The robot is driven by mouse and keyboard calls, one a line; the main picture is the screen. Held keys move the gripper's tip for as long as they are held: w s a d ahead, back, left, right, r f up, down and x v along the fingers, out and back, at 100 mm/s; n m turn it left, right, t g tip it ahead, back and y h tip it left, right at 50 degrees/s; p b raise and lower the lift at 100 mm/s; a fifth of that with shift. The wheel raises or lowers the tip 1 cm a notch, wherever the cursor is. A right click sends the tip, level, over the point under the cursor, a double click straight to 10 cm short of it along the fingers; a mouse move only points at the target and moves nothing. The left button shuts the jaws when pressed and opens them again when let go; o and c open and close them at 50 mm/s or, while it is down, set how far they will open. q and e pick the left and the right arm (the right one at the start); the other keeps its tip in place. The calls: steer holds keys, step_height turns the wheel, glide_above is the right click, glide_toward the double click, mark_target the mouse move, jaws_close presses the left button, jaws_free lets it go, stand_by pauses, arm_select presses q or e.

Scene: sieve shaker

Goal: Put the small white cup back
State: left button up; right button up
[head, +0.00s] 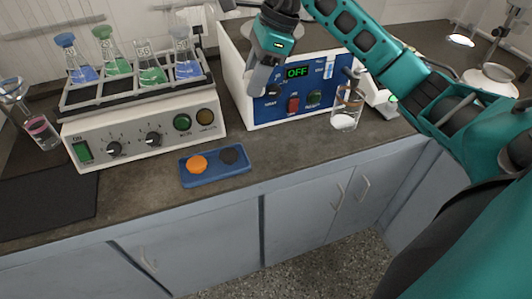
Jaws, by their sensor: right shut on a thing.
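My right gripper (262,80) reaches in from the upper right and points down in front of the left part of the white box with the blue panel (300,90). It is shut on a small pale thing (247,86), which I take to be the small white cup. Only a pale edge shows beside the fingers; the rest is hidden behind them. My left gripper is not in view.
A glass beaker with white contents (345,117) stands right of the panel. A blue tray (214,178) with an orange and a dark disc lies near the front edge. A shaker with several flasks (150,135) stands left. A balance (490,82) is far right.

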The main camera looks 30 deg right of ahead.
steer(key=d+m, duration=0.2)
steer(key=t+b, duration=0.1)
glide_toward(261, 152)
steer(key=shift+m, duration=0.4)
steer(key=x, duration=0.5)
steer(key=shift+w+a+f, duration=0.2)
steer(key=shift+a+f, duration=0.05)
steer(key=shift+f, duration=0.05)
steer(key=shift+f, duration=0.1)
steer(key=o, duration=1)
